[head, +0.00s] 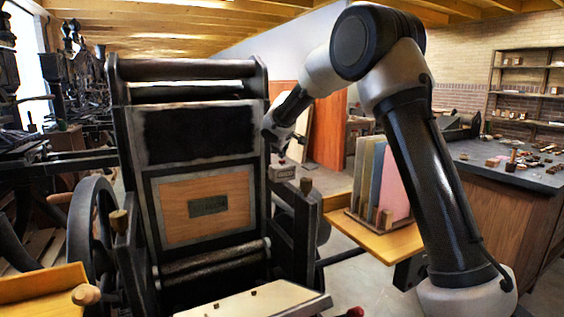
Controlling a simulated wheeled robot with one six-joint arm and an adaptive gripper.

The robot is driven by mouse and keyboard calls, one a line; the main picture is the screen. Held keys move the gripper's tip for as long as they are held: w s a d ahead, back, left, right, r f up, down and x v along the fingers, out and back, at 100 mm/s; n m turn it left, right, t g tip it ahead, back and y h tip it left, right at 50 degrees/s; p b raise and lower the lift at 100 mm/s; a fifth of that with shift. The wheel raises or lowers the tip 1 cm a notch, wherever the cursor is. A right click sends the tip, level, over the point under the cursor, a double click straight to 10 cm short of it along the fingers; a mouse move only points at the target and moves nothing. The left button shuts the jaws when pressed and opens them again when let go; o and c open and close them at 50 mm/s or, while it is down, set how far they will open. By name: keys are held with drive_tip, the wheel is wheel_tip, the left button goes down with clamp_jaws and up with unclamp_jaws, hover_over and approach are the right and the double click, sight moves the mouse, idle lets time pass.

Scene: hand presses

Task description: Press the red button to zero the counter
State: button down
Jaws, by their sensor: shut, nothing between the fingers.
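The counter (281,173) is a small grey box on the right side of the press frame, just beyond the upper right upright. A small reddish spot on its top looks like the red button (282,161); it is too small to see clearly. My gripper (282,153) points down just above the counter, with its fingers shut and empty. I cannot tell whether the fingertips touch the button.
The black hand press (120,160) fills the left and middle, with its upright frame close beside my gripper. A yellow shelf (375,240) holds coloured boards (392,185) to the right. A dark-topped counter cabinet (510,178) stands farther right.

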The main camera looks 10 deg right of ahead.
drive_tip(key=shift+r, duration=0.45)
drive_tip(key=shift+r, duration=2.5)
drive_tip(key=s+d+r+m+g, duration=0.1)
drive_tip(key=s+d+m, duration=0.1)
drive_tip(key=s+d, duration=0.5)
drive_tip(key=s+d+r+m+g, duration=0.1)
drive_tip(key=s+d+r, duration=0.1)
drive_tip(key=s, duration=0.9)
drive_tip(key=s+d+r+m+g, duration=0.1)
drive_tip(key=s+d+m, duration=0.1)
drive_tip(key=s+d, duration=0.5)
drive_tip(key=s+f+m, duration=0.1)
drive_tip(key=s+f, duration=0.2)
drive_tip(key=s, duration=0.7)
drive_tip(key=s+f+m+g, duration=0.1)
drive_tip(key=s+f, duration=0.3)
drive_tip(key=s, duration=0.5)
drive_tip(key=s+f+m+g, duration=0.1)
drive_tip(key=s+f, duration=0.2)
drive_tip(key=s, duration=0.7)
drive_tip(key=shift+s+f+y, duration=0.2)
drive_tip(key=shift+s+y, duration=0.1)
drive_tip(key=shift+s, duration=0.05)
